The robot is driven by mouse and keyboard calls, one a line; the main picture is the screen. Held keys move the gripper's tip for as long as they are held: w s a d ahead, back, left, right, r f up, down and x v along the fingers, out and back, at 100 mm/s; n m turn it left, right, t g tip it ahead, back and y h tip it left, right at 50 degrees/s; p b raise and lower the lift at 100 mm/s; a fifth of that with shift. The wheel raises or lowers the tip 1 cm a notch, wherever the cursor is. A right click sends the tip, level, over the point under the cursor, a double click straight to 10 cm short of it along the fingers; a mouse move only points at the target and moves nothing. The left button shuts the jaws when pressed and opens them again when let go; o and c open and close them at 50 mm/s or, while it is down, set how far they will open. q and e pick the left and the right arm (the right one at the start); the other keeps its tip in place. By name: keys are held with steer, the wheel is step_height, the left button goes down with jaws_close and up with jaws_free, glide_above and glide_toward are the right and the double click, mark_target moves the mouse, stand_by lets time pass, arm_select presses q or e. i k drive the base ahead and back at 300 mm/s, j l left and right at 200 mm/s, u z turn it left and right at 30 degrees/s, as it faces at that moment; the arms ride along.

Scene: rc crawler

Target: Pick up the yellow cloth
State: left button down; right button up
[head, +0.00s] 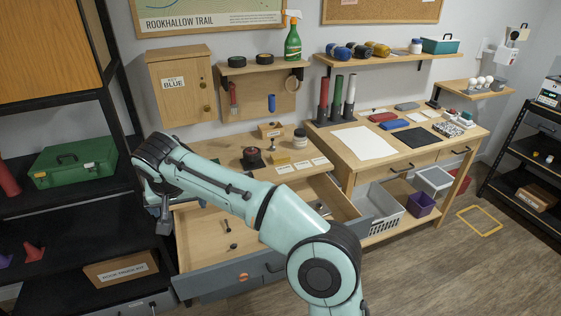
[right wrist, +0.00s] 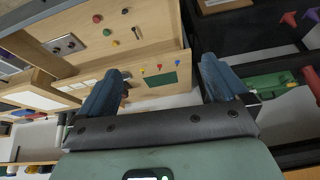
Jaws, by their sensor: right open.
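No thing in view is clearly a yellow cloth. The nearest match is a mustard-yellow roll (head: 377,49) on the upper wall shelf, beside blue rolls (head: 341,52); I cannot tell whether it is cloth. My right arm reaches across the head view from the lower right. Its gripper (head: 164,218) points down at the left side of the open drawer, far from the shelf. In the right wrist view the two dark blue fingers (right wrist: 162,66) are wide apart with nothing between them. My left gripper is not in view.
The open drawer (head: 228,279) juts out below the left workbench and holds small parts. A black rack with a green toolbox (head: 75,163) stands at the left. The right workbench (head: 330,133) holds a white sheet and tools. A yellow outline (head: 480,220) marks the floor.

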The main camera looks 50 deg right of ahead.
mark_target(283, 157)
steer(key=i+l, duration=0.1)
steer(key=l, duration=0.5)
steer(key=i+l, duration=0.1)
steer(key=l, duration=1.05)
steer(key=i+l, duration=0.15)
steer(key=l, duration=0.45)
steer(key=i+l, duration=0.1)
steer(key=l, duration=0.5)
